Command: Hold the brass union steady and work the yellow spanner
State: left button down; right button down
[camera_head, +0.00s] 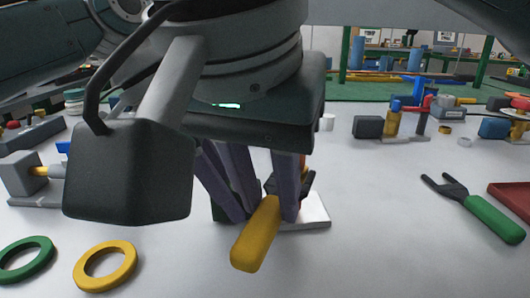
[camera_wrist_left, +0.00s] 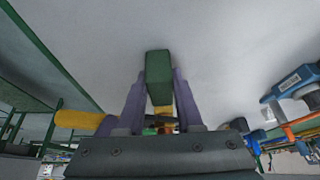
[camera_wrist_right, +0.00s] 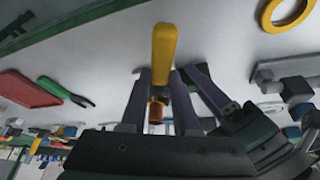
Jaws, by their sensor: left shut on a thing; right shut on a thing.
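The yellow spanner (camera_head: 255,236) has its handle pointing toward the head camera. My right gripper (camera_wrist_right: 161,73) is shut on this handle, which also shows at the left of the left wrist view (camera_wrist_left: 80,119). My left gripper (camera_wrist_left: 160,82) is shut on a dark green block (camera_wrist_left: 158,70). A brass-coloured part, probably the union (camera_wrist_right: 156,111), shows between the right fingers in the right wrist view. I cannot tell how the jaw sits on the union.
A white base plate (camera_head: 312,214) lies beneath the grippers. A green ring (camera_head: 24,260) and a yellow ring (camera_head: 105,266) lie at front left. A green-handled spanner (camera_head: 490,215) and a red tray (camera_head: 514,196) are at right. Fittings (camera_head: 393,122) stand behind; the table's front right is clear.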

aim_at(245, 249)
jog(key=shift+n, duration=0.4)
jog(key=shift+s+a, duration=0.35)
jog(key=shift+s, duration=0.5)
jog(key=shift+s+a, duration=0.3)
jog(key=shift+s, duration=0.55)
jog(key=shift+s+a, duration=0.35)
jog(key=shift+s, duration=0.5)
